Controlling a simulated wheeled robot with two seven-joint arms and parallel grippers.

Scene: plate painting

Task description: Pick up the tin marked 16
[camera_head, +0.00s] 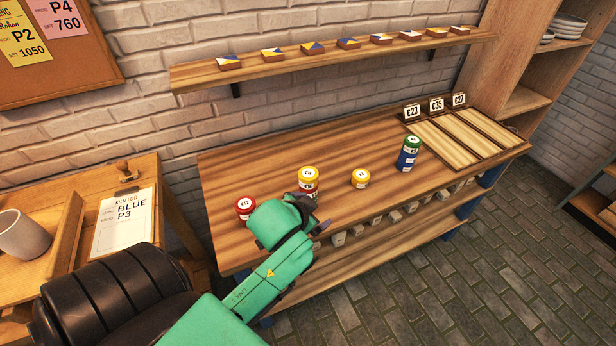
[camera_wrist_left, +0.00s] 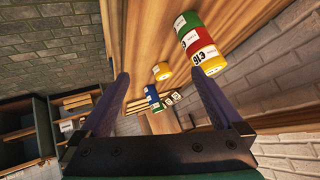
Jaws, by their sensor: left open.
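The tin marked 16 is a yellow tin (camera_head: 308,174) on top of a stack on the table. In the left wrist view the yellow tin (camera_wrist_left: 206,60) shows its 16 label upside down, with a red tin (camera_wrist_left: 196,40) and a green tin (camera_wrist_left: 186,20) under it. My left gripper (camera_wrist_left: 161,78) is open and empty. The stack stands beside its right finger in that view, not between the fingers. In the head view my left wrist hides part of the stack and most of the gripper. My right gripper is not in view.
A single yellow tin (camera_head: 361,179) stands right of the stack. Further right is a stack of a green tin (camera_head: 412,142) on a blue tin (camera_head: 406,160). A red tin (camera_head: 244,207) stands left. Wooden slats with price cards (camera_head: 436,104) lie at the table's right end.

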